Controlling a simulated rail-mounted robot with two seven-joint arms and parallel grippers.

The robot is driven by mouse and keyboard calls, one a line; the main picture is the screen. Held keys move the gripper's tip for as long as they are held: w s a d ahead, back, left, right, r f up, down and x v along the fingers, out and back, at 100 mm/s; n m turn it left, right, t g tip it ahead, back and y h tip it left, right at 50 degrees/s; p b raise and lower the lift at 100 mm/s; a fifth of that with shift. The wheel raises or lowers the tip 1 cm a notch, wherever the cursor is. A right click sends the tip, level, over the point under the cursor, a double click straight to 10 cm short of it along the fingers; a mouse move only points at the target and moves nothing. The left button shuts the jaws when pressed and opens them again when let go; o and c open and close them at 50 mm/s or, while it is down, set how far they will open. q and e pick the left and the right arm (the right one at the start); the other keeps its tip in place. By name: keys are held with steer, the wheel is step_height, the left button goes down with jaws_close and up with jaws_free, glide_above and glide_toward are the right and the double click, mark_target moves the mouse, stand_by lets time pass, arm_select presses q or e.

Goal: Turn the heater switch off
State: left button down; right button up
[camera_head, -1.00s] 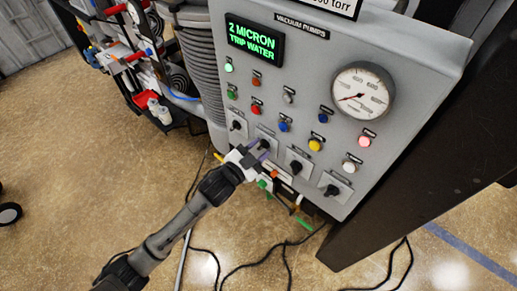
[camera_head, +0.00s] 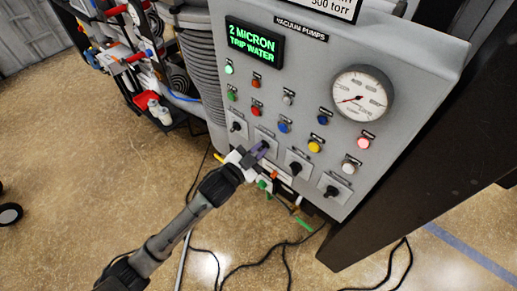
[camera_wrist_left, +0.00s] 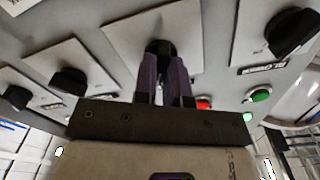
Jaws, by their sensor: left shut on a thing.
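A row of black rotary knobs on pale square plates runs along the bottom of the grey control panel (camera_head: 330,215). My left gripper (camera_head: 260,149) is at the second knob from the left in the head view. In the left wrist view its two purple fingers (camera_wrist_left: 162,72) are shut on this black knob (camera_wrist_left: 159,46), one on each side. The fingers partly hide the knob. The labels are too small or hidden to tell which knob is the heater switch. My right gripper is not in view.
Other knobs stand close on both sides: one to the left (camera_head: 236,127) and two to the right (camera_head: 296,168) (camera_head: 331,191). Coloured buttons, a round gauge (camera_head: 362,95) and a green-lit display (camera_head: 254,42) sit above. Cables (camera_head: 262,266) lie on the floor.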

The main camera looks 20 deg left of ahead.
arm_select(q)
steer(key=n+p, duration=0.5)
steer(key=shift+r+n+p, duration=0.2)
steer(key=shift+n+p, duration=0.2)
steer(key=n+p, duration=0.2)
steer(key=n, duration=0.1)
steer(key=shift+a+f, duration=0.1)
steer(key=shift+f+n+p, duration=0.1)
steer(key=shift+n+p, duration=0.45)
steer(key=shift+n, duration=0.75)
steer(key=c, duration=1.2)
jaws_free()
